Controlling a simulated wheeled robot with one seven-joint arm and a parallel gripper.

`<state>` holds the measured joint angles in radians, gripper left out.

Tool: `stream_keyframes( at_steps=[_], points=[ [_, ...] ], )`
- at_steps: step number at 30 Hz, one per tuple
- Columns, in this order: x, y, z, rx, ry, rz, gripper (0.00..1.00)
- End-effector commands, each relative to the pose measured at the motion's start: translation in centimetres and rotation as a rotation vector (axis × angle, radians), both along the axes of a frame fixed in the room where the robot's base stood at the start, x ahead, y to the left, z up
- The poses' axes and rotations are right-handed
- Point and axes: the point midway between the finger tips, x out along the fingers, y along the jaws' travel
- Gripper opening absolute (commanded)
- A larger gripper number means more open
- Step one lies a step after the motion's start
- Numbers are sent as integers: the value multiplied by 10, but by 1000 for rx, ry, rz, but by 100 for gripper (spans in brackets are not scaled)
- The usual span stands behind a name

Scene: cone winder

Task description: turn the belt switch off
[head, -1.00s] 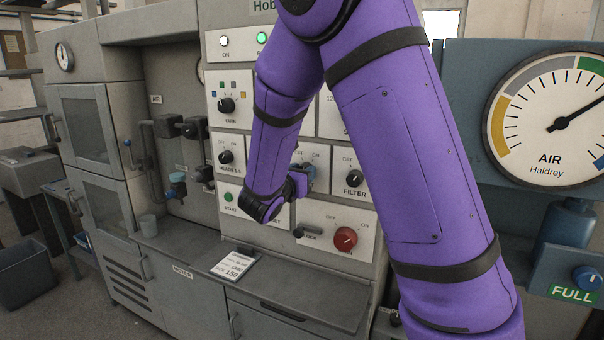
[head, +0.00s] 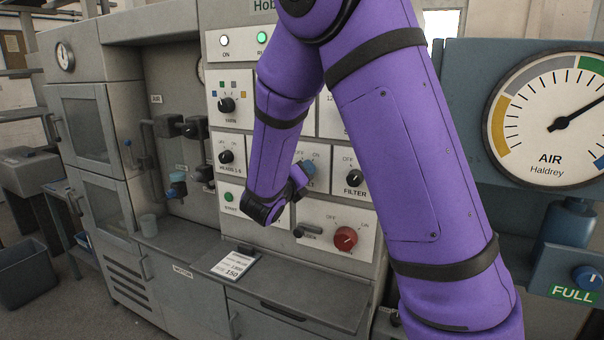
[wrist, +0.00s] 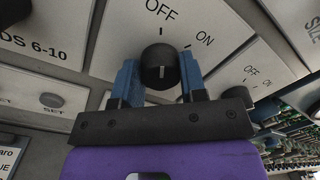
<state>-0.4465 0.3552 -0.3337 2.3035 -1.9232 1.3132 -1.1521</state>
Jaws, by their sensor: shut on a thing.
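The belt switch is a black round knob (wrist: 159,67) on a pale panel, with OFF printed above it and ON to its upper right in the wrist view. A white line on its face runs about upright there, roughly in line with the OFF mark. My gripper (wrist: 160,82) has its two blue fingers on either side of the knob, shut on it. In the head view my gripper (head: 306,172) is at the panel and hides the knob and most of its name label.
The FILTER knob (head: 354,178) is close on the right. A red knob (head: 345,238) and a small dark lever (head: 308,231) are below. The green START button (head: 228,197) is to the left. A card (head: 234,264) lies on the ledge.

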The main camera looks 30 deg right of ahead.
Motion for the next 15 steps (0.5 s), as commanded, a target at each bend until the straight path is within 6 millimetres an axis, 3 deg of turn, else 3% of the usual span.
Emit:
stream_keyframes(
  at_steps=[15],
  points=[
    [0,0,0,-18,28,1,15]
  ],
)
